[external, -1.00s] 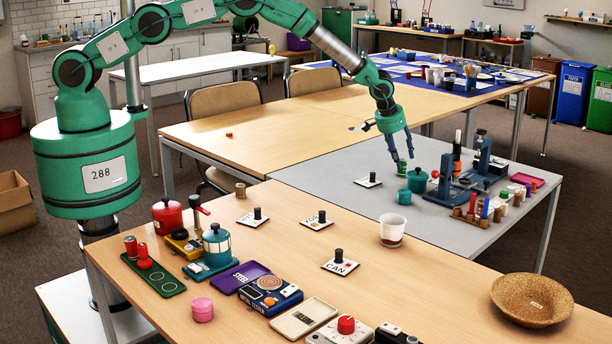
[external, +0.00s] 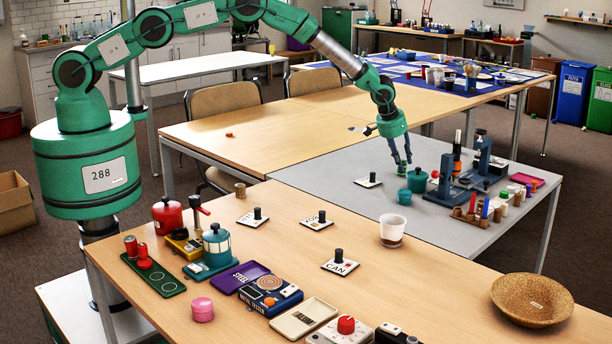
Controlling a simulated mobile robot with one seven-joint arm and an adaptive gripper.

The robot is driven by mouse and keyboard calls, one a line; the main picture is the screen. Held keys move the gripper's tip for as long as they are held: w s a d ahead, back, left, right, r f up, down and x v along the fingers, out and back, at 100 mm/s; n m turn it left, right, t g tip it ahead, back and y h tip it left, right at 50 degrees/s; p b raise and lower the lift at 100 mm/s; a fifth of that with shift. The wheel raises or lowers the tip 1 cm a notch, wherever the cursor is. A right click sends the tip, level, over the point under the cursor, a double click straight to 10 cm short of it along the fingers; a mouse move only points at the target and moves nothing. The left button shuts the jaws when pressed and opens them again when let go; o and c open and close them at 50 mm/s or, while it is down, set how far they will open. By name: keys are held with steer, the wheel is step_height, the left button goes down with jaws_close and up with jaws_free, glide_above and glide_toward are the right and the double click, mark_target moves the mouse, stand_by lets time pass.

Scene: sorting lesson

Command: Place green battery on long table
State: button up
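My gripper (external: 402,164) points down over the grey tabletop (external: 330,165), its fingers close together just above a small teal-green cylinder (external: 404,197). The fingers are too small to tell whether they are open or shut, or whether something is between them. The cylinder stands beside a larger teal lidded pot (external: 417,182). I cannot tell whether it is the green battery, and no other thing is clearly a green battery. A long wooden table (external: 450,290) runs across the front; which table is the task's long table is not marked.
A blue-and-grey device (external: 480,165) and a rack of coloured tubes (external: 470,215) stand right of the gripper. A clear cup (external: 392,230), signs with black knobs (external: 340,265) and a woven bowl (external: 531,298) stand on the front table. The wood between cup and bowl is clear.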

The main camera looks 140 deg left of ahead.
mark_target(402, 160)
jaws_close()
steer(key=shift+r, duration=0.75)
step_height(402, 160, up, 2)
steer(key=shift+a+r, duration=0.1)
steer(key=shift+r, duration=0.05)
steer(key=s+d+r+p, duration=0.1)
steer(key=s+d, duration=0.8)
steer(key=d, duration=0.4)
steer(key=shift+d, duration=0.2)
steer(key=shift+r, duration=0.1)
steer(key=shift+w, duration=0.1)
